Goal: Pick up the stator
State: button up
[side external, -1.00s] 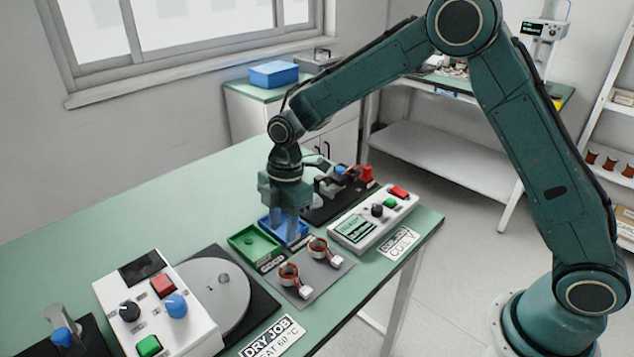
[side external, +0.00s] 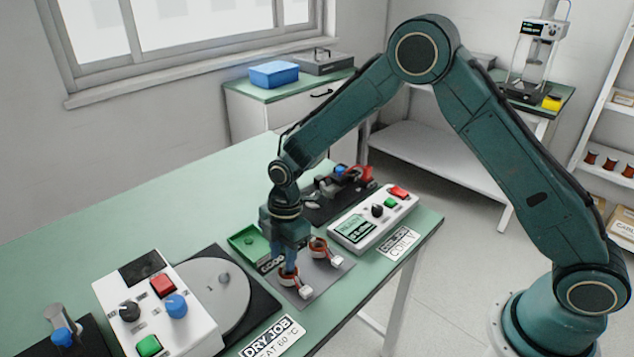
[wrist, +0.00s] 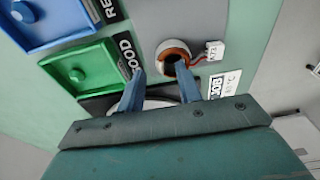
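Two stators, each a copper-coloured ring with a white tag on a lead, stand on a grey mat (side external: 322,281). The nearer stator (side external: 288,282) is just below my gripper (side external: 291,262) in the side view. The farther stator (side external: 319,249) stands to its right. I cannot tell the exact height of the fingertips over the stator.
A green tray (wrist: 80,65) marked GOOD and a blue tray (wrist: 45,22) lie beside the mat. A control box (side external: 160,303) and a round plate (side external: 215,290) are at left. A tester (side external: 375,215) is at right, with a fixture (side external: 340,190) behind.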

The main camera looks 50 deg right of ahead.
jog(key=shift+a+f, duration=0.1)
jog(key=shift+f, duration=1.15)
grip_shut()
